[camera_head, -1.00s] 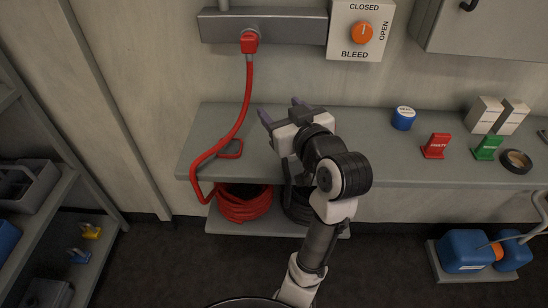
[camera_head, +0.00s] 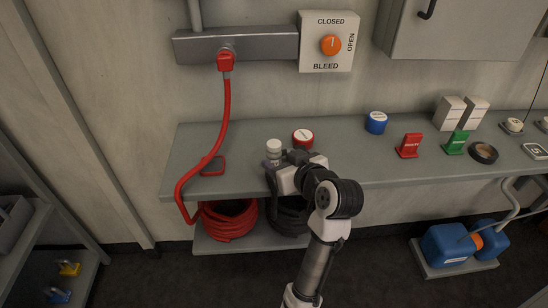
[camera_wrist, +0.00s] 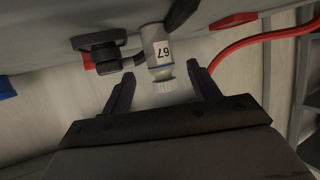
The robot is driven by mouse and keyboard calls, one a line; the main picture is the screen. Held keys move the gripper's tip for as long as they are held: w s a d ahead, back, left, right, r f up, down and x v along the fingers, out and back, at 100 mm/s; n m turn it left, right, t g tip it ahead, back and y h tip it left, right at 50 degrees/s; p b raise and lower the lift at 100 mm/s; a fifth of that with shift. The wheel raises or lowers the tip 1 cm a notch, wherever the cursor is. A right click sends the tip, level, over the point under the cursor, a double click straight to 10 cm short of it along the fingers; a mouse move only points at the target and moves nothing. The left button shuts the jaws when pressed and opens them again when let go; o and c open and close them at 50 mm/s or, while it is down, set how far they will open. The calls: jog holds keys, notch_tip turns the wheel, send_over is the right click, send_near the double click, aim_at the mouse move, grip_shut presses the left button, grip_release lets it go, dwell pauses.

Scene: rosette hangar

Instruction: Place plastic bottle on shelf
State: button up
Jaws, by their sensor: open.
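A small grey plastic bottle (camera_head: 273,154) with a white cap and a pale label stands upright at the left part of the long grey shelf (camera_head: 400,172). My gripper (camera_head: 277,169) is open, close in front of the bottle, and partly hides its lower part. In the wrist view the picture is upside down: the bottle (camera_wrist: 158,48) shows a number on its label, and its cap lies in the gap between the spread fingertips of my gripper (camera_wrist: 160,78). Neither finger visibly touches it.
A red hose (camera_head: 226,125) hangs over the shelf's left end. Red and green stands (camera_head: 410,146) (camera_head: 456,142) and white boxes (camera_head: 449,113) are right. Shelf between tins is clear.

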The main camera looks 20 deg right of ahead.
aim_at(277, 156)
jog(key=p+x, duration=0.1)
jog(key=x, duration=0.4)
jog(key=shift+a+r, duration=0.1)
jog(key=c, duration=1.1)
jog(key=shift+r, duration=0.1)
